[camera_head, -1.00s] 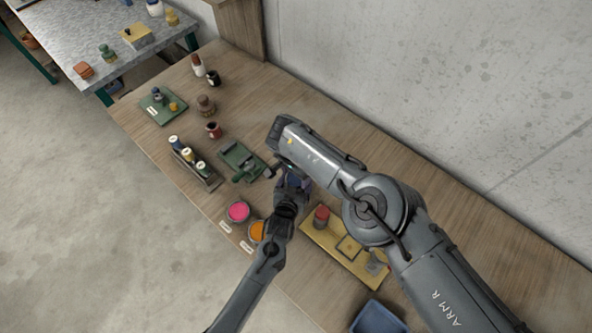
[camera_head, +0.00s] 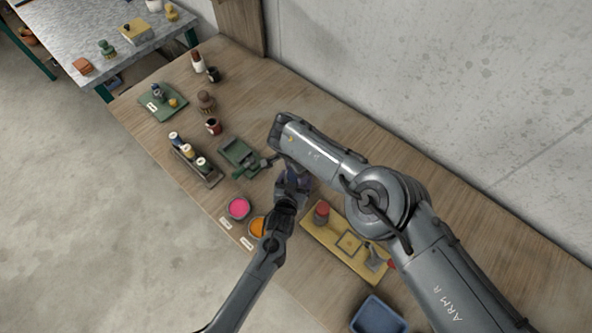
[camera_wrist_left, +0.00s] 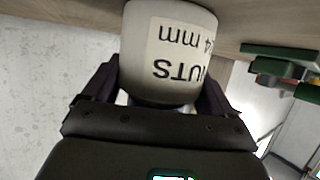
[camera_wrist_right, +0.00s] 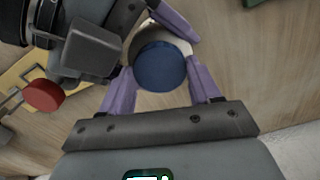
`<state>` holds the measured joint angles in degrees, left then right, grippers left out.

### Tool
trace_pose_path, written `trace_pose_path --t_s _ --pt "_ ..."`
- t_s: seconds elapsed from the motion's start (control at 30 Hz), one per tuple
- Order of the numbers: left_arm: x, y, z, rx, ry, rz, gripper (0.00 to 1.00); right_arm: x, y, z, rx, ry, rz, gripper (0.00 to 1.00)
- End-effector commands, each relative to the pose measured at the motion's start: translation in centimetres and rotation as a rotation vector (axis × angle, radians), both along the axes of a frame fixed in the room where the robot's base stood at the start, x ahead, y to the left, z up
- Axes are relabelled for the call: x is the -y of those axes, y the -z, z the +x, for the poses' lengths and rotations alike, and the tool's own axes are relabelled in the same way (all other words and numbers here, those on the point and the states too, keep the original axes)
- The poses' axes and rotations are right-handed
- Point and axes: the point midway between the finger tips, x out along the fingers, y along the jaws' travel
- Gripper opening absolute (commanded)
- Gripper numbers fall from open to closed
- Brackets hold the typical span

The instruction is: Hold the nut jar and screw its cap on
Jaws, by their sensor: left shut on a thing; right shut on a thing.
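My right gripper (camera_wrist_right: 160,80) is shut on the cap with purple fingers on both sides. Whether the thread is engaged cannot be seen. In the head view my arms mostly hide jar and cap.
A yellow tray (camera_head: 318,240) with a red-topped jar (camera_head: 321,212) lies right of my left arm. Pink (camera_head: 238,208) and orange (camera_head: 257,228) pots stand left of it. A green tray (camera_head: 238,153) is close by. A blue bin (camera_head: 378,316) stands at the front.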

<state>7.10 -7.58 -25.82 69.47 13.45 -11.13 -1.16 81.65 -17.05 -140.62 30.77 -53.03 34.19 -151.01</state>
Motion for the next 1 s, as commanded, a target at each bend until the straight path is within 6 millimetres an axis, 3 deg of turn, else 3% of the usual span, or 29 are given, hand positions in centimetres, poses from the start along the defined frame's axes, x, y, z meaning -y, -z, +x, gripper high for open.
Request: trace_pose_path --t_s 0.3,0.33,0.5,0.77,1.0 --pt "0.0 0.0 0.0 0.000 0.000 0.000 0.01 0.0 0.0 0.0 -0.002 0.037 0.000 0.26" --pt "0.0 0.0 0.0 0.000 0.000 0.000 0.01 0.0 0.0 0.0 -0.002 0.036 0.000 0.64" --pt "0.0 0.0 0.0 0.000 0.000 0.000 0.01 0.0 0.0 -0.1 -0.002 0.036 0.000 0.88" --pt "-0.1 0.0 0.0 0.000 -0.002 0.000 0.01 0.1 0.0 -0.1 -0.005 0.036 -0.002 0.88" --pt "-0.1 0.0 0.0 0.000 -0.002 0.000 0.01 0.1 -2.5 -0.1 -0.003 0.035 -0.001 0.88"
